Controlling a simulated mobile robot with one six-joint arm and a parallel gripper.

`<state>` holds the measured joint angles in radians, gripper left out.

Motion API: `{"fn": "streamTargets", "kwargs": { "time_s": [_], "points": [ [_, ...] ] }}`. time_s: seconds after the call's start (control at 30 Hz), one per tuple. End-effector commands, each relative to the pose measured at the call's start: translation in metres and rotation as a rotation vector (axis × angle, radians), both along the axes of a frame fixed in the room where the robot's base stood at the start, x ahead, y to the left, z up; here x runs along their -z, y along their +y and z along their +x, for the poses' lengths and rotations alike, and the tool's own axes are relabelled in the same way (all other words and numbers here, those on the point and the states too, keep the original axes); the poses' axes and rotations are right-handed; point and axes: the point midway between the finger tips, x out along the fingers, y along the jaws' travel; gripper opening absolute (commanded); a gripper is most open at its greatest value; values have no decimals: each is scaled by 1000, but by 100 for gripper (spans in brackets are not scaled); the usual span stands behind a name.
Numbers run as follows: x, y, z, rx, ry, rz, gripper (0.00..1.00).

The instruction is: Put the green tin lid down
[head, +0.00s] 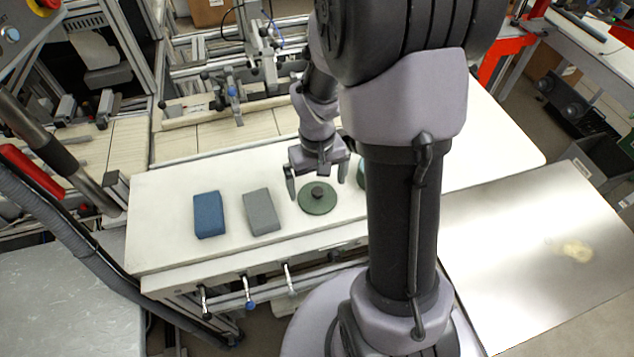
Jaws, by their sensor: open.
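The green tin lid (318,207) is a flat round disc with a dark knob in its middle. It lies flat on the white table (165,250), near the front edge. My gripper (317,184) is open just above and behind the lid, its two fingers spread to either side of the knob. I cannot tell whether a finger touches the lid. A green thing (360,174) shows to the right of the lid, mostly hidden behind my arm, so its shape is unclear.
A grey block (261,211) lies left of the lid, and a blue block (208,215) lies farther left. The table's left end is clear. Metal frames and clamps stand behind the table.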

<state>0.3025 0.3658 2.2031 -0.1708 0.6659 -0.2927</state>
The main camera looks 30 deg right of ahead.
Motion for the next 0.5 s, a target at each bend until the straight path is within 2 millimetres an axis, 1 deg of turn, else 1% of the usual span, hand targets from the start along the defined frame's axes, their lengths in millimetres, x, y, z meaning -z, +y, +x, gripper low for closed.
{"fn": "streamTargets", "kwargs": {
  "time_s": [0.03, 0.2, 0.3, 0.43, 0.47, 0.5],
  "points": [
    [-20, -1, 2, 0, -7, -2, 100],
    [-71, -1, 2, 0, -7, -2, 100],
    [-94, 0, 1, 0, -5, -2, 100],
    [-110, 0, 1, 1, -4, -1, 100],
    [-114, 1, 0, 2, -8, -1, 100],
    [-122, 6, -1, 7, -24, -1, 100]
  ]
}}
